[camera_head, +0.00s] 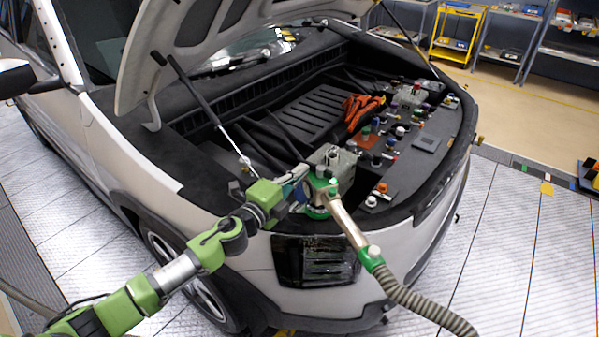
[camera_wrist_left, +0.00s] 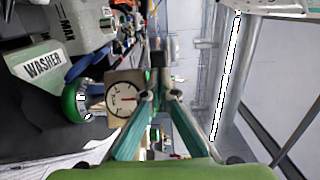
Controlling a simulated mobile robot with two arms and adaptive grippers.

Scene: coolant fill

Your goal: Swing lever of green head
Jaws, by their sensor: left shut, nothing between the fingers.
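The green head (camera_head: 320,188) sits at the front corner of the open engine bay, beside a grey block-like tank. A metal tube runs from it down to a green collar (camera_head: 372,258) and a ribbed hose. In the left wrist view a green ring (camera_wrist_left: 75,101) and a box with a round dial (camera_wrist_left: 122,99) show left of the fingers. My left gripper (camera_head: 299,190) is close to the left of the head. Its teal fingers (camera_wrist_left: 159,98) converge, shut and empty. I cannot clearly make out the lever. My right gripper is not in view.
A tank marked WASHER (camera_wrist_left: 43,66) is at the left in the wrist view. The raised hood (camera_head: 190,45) and its strut (camera_head: 200,100) stand above the bay. Orange cables (camera_head: 360,107) and several coloured caps lie farther back. The floor at right (camera_head: 500,240) is clear.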

